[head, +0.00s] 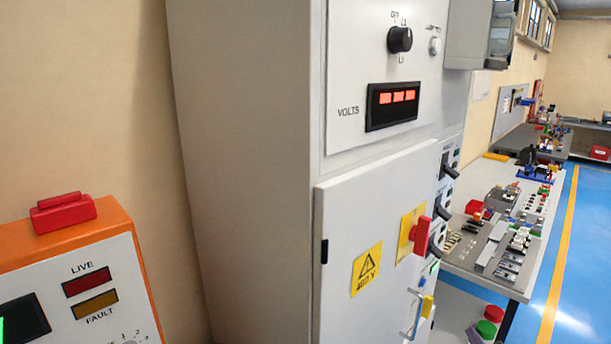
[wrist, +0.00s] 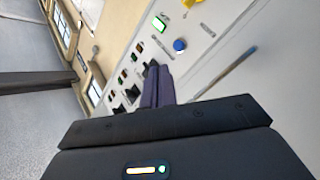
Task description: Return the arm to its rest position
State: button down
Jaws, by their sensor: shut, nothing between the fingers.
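My gripper (wrist: 157,72) shows only in the wrist view. Its two dark fingers are together, with nothing between them. They point toward the front of a light grey cabinet with a blue button (wrist: 180,45), a small green-lit display (wrist: 159,24) and a row of dark switches. The picture is strongly tilted, and I cannot tell how far the fingertips are from the panel. The head view does not show my arm or gripper.
The tall grey cabinet (head: 245,150) has a red handle (head: 420,235) and black rotary switches on its front. An orange-framed box (head: 75,260) stands at the left. A workbench with parts (head: 470,262) is at the right, beside the open blue floor (head: 590,250).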

jog(key=w+a+m+g+y, duration=0.1)
jog(key=w+a+m+g, duration=0.1)
jog(key=a+g, duration=1.1)
jog(key=s+a+r+m+g, duration=0.1)
jog(key=s+a+r+m, duration=0.2)
jog(key=s+a, duration=0.6)
jog(key=s+a+r+m+g, duration=0.1)
jog(key=s+a+r+m, duration=0.2)
jog(key=s+a, duration=0.7)
notch_tip(320, 180, up, 2)
jog(key=shift+s+a+r+m+g, duration=0.2)
jog(key=shift+a+m+g, duration=0.15)
jog(key=shift+a, duration=0.45)
jog(key=shift+w, duration=0.1)
